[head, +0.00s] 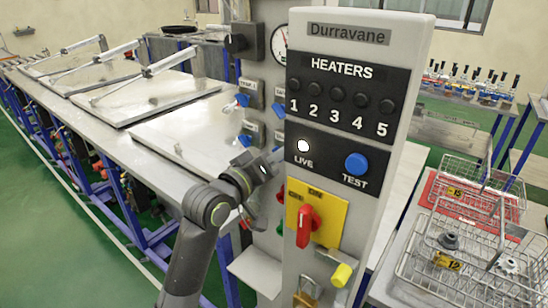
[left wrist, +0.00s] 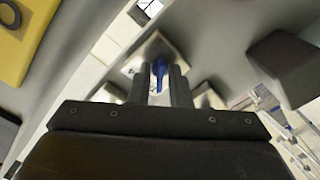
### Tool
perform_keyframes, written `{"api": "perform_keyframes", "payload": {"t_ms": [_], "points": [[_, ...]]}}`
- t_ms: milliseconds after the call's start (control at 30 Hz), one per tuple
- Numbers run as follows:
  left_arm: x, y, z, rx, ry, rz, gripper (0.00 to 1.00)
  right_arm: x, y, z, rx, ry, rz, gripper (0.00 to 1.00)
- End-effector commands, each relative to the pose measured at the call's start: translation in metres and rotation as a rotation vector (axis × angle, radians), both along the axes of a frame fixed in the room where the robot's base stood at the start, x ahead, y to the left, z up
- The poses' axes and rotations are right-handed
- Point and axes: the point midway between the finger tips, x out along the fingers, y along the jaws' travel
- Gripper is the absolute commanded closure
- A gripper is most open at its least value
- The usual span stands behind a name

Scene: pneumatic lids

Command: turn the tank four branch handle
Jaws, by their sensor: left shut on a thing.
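Several small blue branch handles sit on grey label plates on the left side of the grey control cabinet. An upper-left handle (head: 242,99) and an upper-right handle (head: 278,110) show clearly in the head view; the plate lettering is too small to read surely. My left gripper (head: 270,163) is at the lower plates, partly covering that area. In the left wrist view, my left gripper (left wrist: 160,85) is shut on a blue handle (left wrist: 160,68) in front of a pale plate. I cannot read which tank that handle belongs to. My right gripper is out of view.
The cabinet front (head: 345,90) carries heater buttons, a blue test button (head: 357,163) and a red rotary switch (head: 307,225) on yellow, close to my left arm. A steel table with lids (head: 130,85) stands left. Wire baskets (head: 465,240) stand right.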

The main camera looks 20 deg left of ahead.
Motion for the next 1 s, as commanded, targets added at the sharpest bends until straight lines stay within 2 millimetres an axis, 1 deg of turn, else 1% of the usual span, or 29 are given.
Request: {"api": "perform_keyframes", "payload": {"t_ms": [167,467,1000], "points": [[0.0,0.0,-0.001,0.11,-0.039,0.0,1.0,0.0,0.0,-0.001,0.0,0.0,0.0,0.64],[0.0,0.0,-0.001,0.373,-0.134,0.0,1.0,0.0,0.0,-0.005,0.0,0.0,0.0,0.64],[0.0,0.0,-0.003,0.856,-0.307,-0.001,1.0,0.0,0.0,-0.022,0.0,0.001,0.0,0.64]]}}
